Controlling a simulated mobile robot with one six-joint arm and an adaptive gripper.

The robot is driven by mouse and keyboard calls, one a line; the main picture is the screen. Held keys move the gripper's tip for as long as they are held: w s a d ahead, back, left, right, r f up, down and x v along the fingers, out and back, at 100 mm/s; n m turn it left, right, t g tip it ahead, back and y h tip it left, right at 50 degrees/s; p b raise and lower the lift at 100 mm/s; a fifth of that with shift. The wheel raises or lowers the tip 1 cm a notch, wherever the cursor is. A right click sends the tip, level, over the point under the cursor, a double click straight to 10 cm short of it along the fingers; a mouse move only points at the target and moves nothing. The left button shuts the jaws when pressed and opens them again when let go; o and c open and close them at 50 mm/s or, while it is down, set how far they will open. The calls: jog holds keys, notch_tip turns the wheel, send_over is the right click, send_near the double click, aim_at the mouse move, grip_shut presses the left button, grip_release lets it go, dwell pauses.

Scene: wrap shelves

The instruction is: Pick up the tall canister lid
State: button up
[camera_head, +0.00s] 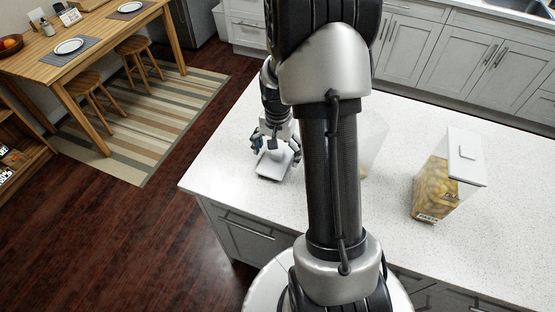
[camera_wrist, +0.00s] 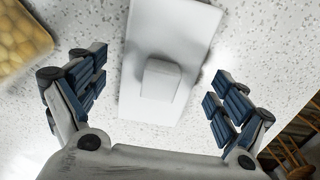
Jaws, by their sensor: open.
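A white rectangular lid (camera_head: 272,166) lies flat on the pale speckled counter, left of my arm in the head view. It also shows in the wrist view (camera_wrist: 170,35), with a raised block-shaped handle (camera_wrist: 161,80) facing up at me. My gripper (camera_head: 273,142) is above the lid, pointing down. In the wrist view my gripper (camera_wrist: 155,95) is open, with one finger on each side of the handle and a clear gap on both sides. Nothing is held. A clear canister (camera_head: 374,148), partly hidden by my arm, stands right of the lid.
A lidded canister (camera_head: 436,188) with yellow contents stands farther right on the counter (camera_head: 230,165). Yellow contents (camera_wrist: 18,40) also show at the wrist view's upper left. The counter's left edge is near the lid. A wooden table (camera_head: 75,45) and stools stand beyond it.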

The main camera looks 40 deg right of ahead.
jog(key=shift+r, duration=0.1)
jog(key=shift+c, duration=0.3)
jog(key=c, duration=1.1)
jog(key=shift+r, duration=0.1)
